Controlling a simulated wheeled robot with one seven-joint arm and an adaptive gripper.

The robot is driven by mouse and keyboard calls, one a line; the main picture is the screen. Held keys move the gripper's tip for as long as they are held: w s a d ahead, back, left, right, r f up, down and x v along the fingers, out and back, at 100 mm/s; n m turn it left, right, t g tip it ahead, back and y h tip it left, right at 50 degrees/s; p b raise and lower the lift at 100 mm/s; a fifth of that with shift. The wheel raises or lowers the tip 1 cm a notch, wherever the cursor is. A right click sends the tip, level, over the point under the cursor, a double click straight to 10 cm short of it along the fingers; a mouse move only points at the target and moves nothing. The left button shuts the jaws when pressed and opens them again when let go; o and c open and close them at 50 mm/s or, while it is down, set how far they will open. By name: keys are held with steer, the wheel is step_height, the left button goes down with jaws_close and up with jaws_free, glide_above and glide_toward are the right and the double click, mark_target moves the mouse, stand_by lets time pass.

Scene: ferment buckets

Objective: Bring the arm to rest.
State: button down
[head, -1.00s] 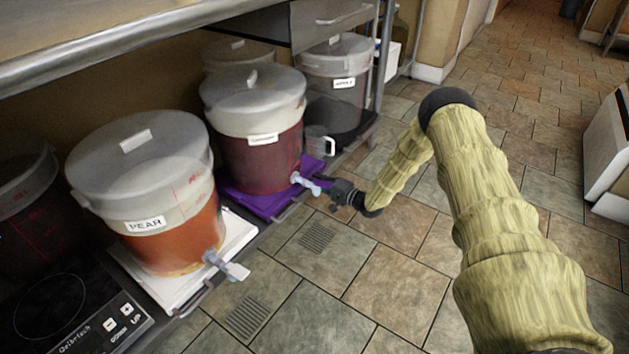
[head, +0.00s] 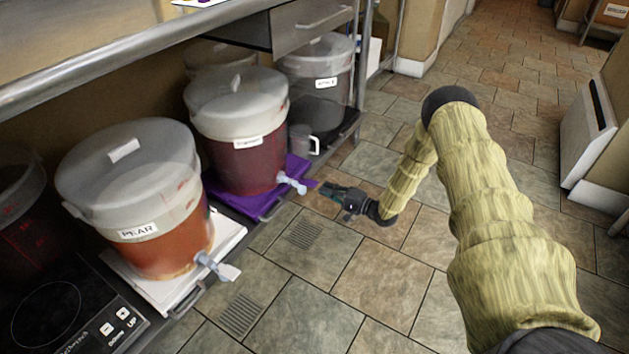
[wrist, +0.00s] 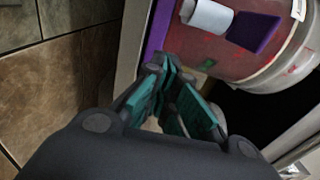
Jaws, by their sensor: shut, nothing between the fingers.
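My gripper (head: 326,188) is shut and empty, in the open air over the floor just right of the dark red bucket's tap (head: 291,183). A small gap separates its tips from that tap. In the wrist view its teal-lined fingers (wrist: 168,75) point toward the purple mat (wrist: 160,28) and the red bucket (wrist: 225,50). My arm, in a yellowish sleeve, reaches in from the lower right, bent at a dark elbow.
A PEAR bucket (head: 142,260) stands on a white tray (head: 180,284) at left. The dark red bucket (head: 240,165) stands on a purple mat (head: 255,207). A clear jug (head: 302,140) and a dark bucket (head: 322,85) are behind. A steel counter (head: 190,40) overhangs. Tiled floor is free.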

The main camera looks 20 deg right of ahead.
steer(key=s+a+f+n+g+h+p, duration=0.1)
steer(key=s+a+f+n+g+h, duration=0.15)
steer(key=s+a+f, duration=0.45)
steer(key=s+a+f+n+g+h+p, duration=0.1)
steer(key=s+a+f+g+h, duration=0.2)
steer(key=s+a, duration=0.8)
steer(key=s+r+n+g+h, duration=0.2)
steer(key=s+n+g, duration=0.15)
steer(key=s, duration=1.15)
steer(key=s+r+n+g+h, duration=0.25)
steer(key=s+g, duration=0.25)
steer(key=s, duration=1.1)
step_height(320, 180, up, 39)
steer(key=s+n+g+p, duration=0.1)
steer(key=s+p, duration=0.1)
steer(key=p, duration=3.6)
steer(key=shift+n, duration=0.25)
